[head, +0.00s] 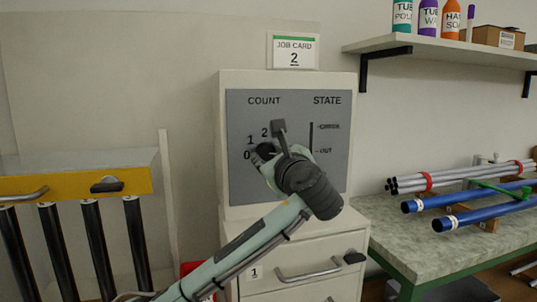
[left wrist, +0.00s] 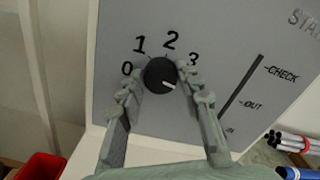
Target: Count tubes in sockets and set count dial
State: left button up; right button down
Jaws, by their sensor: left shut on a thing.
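The grey panel (head: 333,180) has a COUNT dial with a black knob (left wrist: 158,70). The numbers 0, 1, 2 and 3 show around it in the left wrist view. The knob's white mark points to the lower right, beyond 3; any label there is hidden. My left gripper (left wrist: 160,80) is shut on the knob, one finger on each side. In the head view, my left gripper (head: 264,155) covers most of the dial. Black tubes (head: 96,245) stand in a row below a yellow bar at the left; their sockets cannot be made out. My right gripper is not in view.
A STATE slot (left wrist: 240,98) marked CHECK, OUT and IN is right of the dial. A job card (head: 293,51) reads 2. Drawers with handles (head: 308,272) are below. Blue tubes (head: 470,200) and thin silver tubes (head: 455,178) lie on the right bench (head: 385,228).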

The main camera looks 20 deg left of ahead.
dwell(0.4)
pick_arm(q)
jog(key=o, duration=1.1)
jog(key=shift+o, duration=0.2)
jog(key=shift+d, duration=0.1)
jog(key=v, duration=1.2)
